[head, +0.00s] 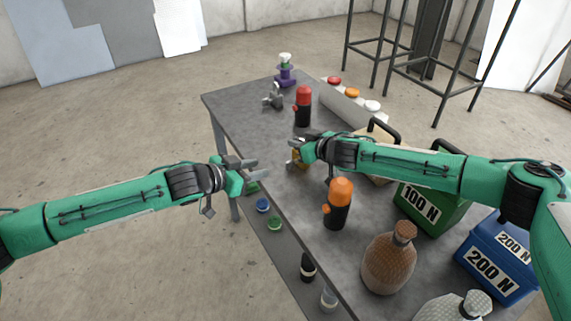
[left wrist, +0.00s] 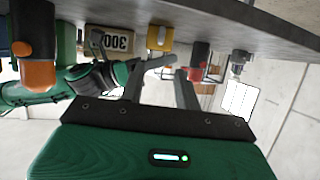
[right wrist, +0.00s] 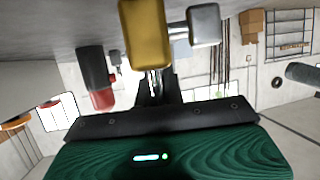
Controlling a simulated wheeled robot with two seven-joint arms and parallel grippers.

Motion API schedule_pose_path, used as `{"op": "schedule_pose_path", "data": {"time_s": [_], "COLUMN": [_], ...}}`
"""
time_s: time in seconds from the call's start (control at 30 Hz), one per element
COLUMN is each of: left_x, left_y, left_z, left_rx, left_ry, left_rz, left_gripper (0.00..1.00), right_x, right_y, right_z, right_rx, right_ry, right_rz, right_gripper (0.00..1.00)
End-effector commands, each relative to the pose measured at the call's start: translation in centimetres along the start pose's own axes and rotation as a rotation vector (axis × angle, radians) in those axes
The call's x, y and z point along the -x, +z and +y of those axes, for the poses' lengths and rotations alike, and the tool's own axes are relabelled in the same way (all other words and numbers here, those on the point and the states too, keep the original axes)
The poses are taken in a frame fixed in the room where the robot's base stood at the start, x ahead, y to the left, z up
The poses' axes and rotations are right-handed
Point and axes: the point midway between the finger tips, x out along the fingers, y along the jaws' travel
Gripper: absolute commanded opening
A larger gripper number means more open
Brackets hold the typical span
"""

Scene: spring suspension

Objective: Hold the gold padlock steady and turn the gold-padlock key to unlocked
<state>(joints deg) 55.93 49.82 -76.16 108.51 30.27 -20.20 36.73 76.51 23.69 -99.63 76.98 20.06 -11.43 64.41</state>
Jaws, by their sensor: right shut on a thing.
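An orange-topped bottle (head: 340,203) stands close to the right arm, and a red-topped one (head: 303,106) stands behind. A green 100 N box (head: 432,205), a blue 200 N box (head: 497,255) and a brown flask (head: 389,262) fill the right side. Floor lies left of the table (head: 240,100).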

Motion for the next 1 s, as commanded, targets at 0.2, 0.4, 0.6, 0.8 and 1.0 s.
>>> {"op": "schedule_pose_path", "data": {"time_s": [0.2, 0.4, 0.6, 0.8, 1.0], "left_x": [-1.1, -4.5, -8.1, -10.7, -11.7], "left_y": [0.5, 0.5, 0.6, 0.6, 0.7], "left_z": [0.0, 0.1, 0.0, 0.0, 0.0], "left_rx": [0.031, 0.029, 0.028, 0.027, 0.026], "left_ry": [0.000, 0.000, -0.001, 0.000, -0.002], "left_rz": [-0.020, -0.019, -0.018, -0.017, -0.017], "left_gripper": [0.33, 0.33, 0.33, 0.33, 0.33], "right_x": [0.0, 0.0, 0.0, 0.0, 0.0], "right_y": [0.0, 0.0, 0.0, 0.0, 0.0], "right_z": [0.0, 0.0, 0.0, 0.0, 0.0], "right_rx": [0.000, 0.000, 0.000, 0.000, 0.000], "right_ry": [-0.001, -0.001, 0.000, 0.000, 0.000], "right_rz": [0.000, 0.000, 0.000, 0.000, 0.000], "right_gripper": [0.00, 0.00, 0.00, 0.00, 0.00]}}
